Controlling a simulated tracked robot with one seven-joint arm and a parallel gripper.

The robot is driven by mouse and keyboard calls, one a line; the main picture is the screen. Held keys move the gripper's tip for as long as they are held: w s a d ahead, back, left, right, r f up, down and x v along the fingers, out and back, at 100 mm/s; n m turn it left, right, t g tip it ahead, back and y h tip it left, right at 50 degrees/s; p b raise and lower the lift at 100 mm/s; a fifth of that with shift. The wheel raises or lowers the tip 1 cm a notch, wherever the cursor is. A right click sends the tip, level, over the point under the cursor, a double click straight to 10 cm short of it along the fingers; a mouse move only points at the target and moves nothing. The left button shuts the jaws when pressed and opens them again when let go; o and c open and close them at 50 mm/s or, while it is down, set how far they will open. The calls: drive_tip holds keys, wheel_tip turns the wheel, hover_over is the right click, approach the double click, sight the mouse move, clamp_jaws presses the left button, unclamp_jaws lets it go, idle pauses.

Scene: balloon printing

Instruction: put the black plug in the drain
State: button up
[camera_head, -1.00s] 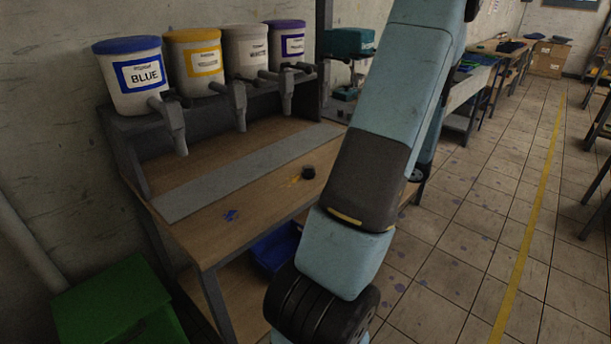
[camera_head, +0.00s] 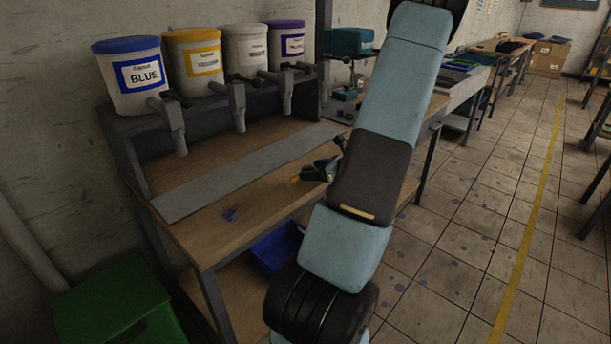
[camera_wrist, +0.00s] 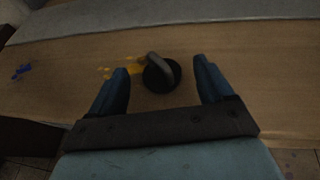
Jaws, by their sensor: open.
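The black plug (camera_wrist: 161,75) is a dark round piece with a grey loop on top. In the wrist view it sits on the wooden tabletop between the two blue fingers of my gripper (camera_wrist: 161,64). The fingers are spread, with a clear gap on both sides of the plug. In the head view my gripper (camera_head: 318,172) is low over the front part of the bench and hides the plug. I cannot make out a drain in either view.
The wooden bench (camera_head: 205,232) has a grey strip (camera_head: 215,182) along it, and blue and yellow paint spots. Labelled paint buckets (camera_head: 130,80) with taps stand on a shelf behind. A blue bin (camera_head: 277,250) is below, and a green bin (camera_head: 115,305) stands at lower left.

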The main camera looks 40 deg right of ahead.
drive_tip(key=shift+w+a+f, duration=0.15)
drive_tip(key=shift+w+f, duration=0.1)
drive_tip(key=shift+w, duration=0.35)
drive_tip(key=shift+c, duration=0.3)
drive_tip(key=c, duration=1.2)
